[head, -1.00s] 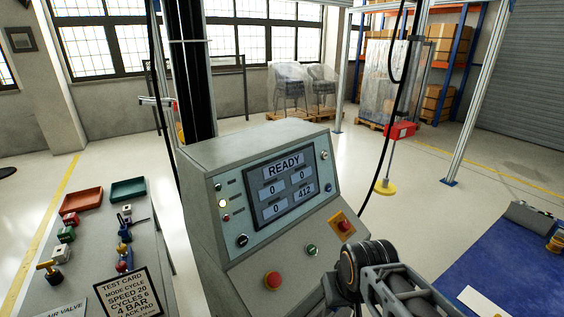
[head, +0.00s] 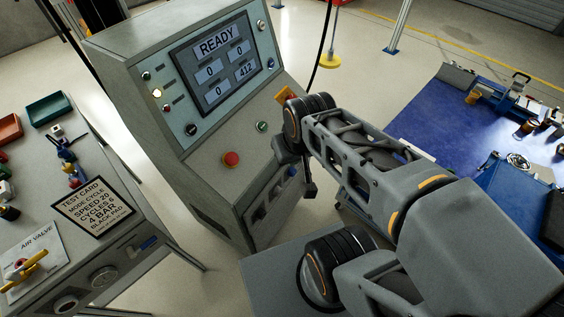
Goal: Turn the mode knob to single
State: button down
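The grey control console (head: 130,50) stands upper left of centre in the head view, its screen (head: 215,62) reading READY. A black round knob (head: 191,129) with a pale mark sits at the panel's lower left; its label is too small to read, so I cannot tell if it is the mode knob or its setting. My arm comes in from the lower right and bends in front of the console's right side. The dark end that seems to be my gripper (head: 309,188) hangs low, right of the console and apart from the knob. Its fingers are not clear.
A red button (head: 231,159) and a green-ringed knob (head: 262,127) sit on the console's sloping ledge. A test card (head: 92,207) and an air valve (head: 28,264) are on the left bench. A blue-topped table (head: 440,110) with tools stands right.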

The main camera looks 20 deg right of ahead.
aim_at(261, 214)
jog(key=z, duration=1.55)
jog(key=k, duration=0.85)
jog(key=u, duration=1.55)
